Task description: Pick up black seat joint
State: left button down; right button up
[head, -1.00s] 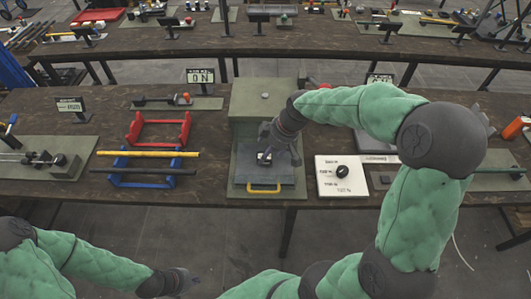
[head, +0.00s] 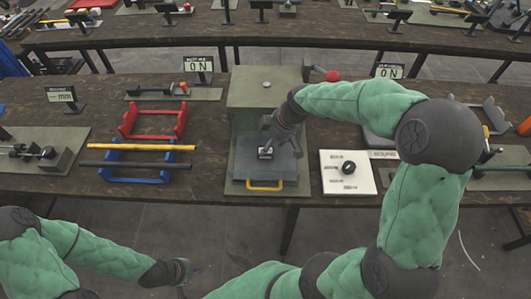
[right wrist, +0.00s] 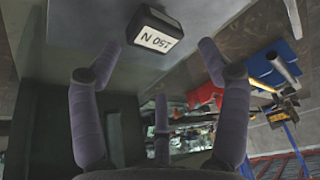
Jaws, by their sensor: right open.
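A small dark block (head: 265,153) with a white label stands on the press plate. In the right wrist view the block (right wrist: 150,32) reads "150 N". My right gripper (head: 270,143) is over the plate, close to the block. In the right wrist view its fingers (right wrist: 160,50) are spread, with the block ahead between the two side fingertips and no clear contact. A round black part (head: 348,168) lies on a white printed board (head: 335,182); I cannot tell which is the black seat joint. My left gripper (head: 190,271) hangs in front of the table, its fingers too small to judge.
The green-grey press (head: 262,92) rises behind the plate, with a yellow handle (head: 265,185) in front. Red (head: 152,124) and blue (head: 118,174) racks stand to the left, with yellow and black rods on the blue one. A red-knobbed lever (head: 333,76) is behind right.

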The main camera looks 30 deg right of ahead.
jog(key=f, duration=0.1)
jog(key=f+b, duration=0.1)
jog(key=f, duration=0.2)
jog(key=shift+w+a, duration=0.1)
jog(key=shift+a, duration=0.2)
jog(key=shift+w+f, duration=0.2)
jog(key=shift+f, duration=0.1)
jog(key=shift+s+r, duration=0.1)
jog(key=shift+c, duration=1)
jog(key=c, duration=1.1)
jog(key=shift+r, duration=0.5)
jog(key=shift+c, duration=0.2)
notch_tip(320, 180, up, 2)
jog(key=shift+r+p, duration=0.2)
jog(key=shift+p, duration=0.45)
jog(key=s+r+p, duration=0.3)
jog(key=s+r, duration=0.6)
jog(key=s, duration=0.5)
jog(key=shift+a+r, duration=0.3)
jog(key=shift+a, duration=0.15)
